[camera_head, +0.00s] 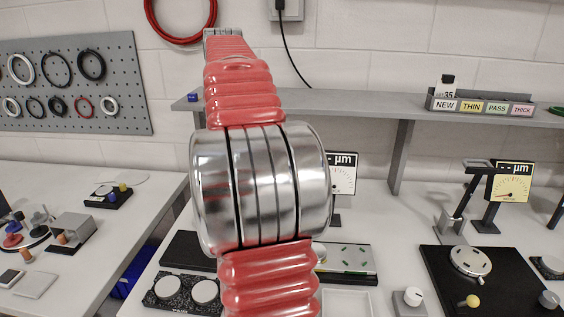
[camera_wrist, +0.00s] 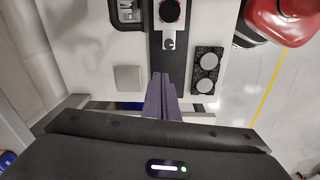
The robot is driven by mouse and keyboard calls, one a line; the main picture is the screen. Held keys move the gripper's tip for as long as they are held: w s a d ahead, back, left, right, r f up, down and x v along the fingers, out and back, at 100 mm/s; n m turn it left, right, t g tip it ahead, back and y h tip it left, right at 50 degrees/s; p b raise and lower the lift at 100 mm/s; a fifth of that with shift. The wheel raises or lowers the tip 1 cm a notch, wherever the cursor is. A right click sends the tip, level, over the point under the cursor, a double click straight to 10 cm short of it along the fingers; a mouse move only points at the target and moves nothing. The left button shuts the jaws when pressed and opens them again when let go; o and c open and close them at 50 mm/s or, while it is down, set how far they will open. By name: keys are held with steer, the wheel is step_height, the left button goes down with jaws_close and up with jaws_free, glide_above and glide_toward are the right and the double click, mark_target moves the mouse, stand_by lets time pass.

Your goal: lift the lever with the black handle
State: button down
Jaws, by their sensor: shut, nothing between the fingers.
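My gripper (camera_wrist: 161,78) shows in the wrist view with its dark purple fingers together and nothing between them. It is hanging over the bench, with the fingertips at the near end of a black strip. My own red and silver arm hides the gripper in the head view. A black angled arm with a flat top (camera_head: 479,164) rises from a grey block at the right of the head view. It may be the lever with the black handle, but I cannot tell for certain. It is apart from my arm.
A black plate (camera_head: 437,262) with a silver disc and a yellow knob lies at the right. A dial gauge (camera_head: 512,188) stands behind it. A black block with two pale discs (camera_wrist: 207,72) and a grey square (camera_wrist: 128,78) flank the strip. A shelf (camera_head: 360,104) runs along the back.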

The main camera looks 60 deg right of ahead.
steer(key=a+f+m+t+h, duration=0.1)
steer(key=a+f+t, duration=0.15)
steer(key=a, duration=2.05)
steer(key=s+a+f+m+t, duration=0.1)
steer(key=s+a+f, duration=0.3)
steer(key=a+f, duration=0.2)
steer(key=s+a+f+t+y, duration=0.1)
steer(key=s+a+f, duration=0.3)
steer(key=a, duration=0.5)
steer(key=shift+s+f+m, duration=0.4)
steer(key=shift+f, duration=0.5)
steer(key=shift+s+a+t, duration=0.1)
steer(key=shift+t, duration=0.15)
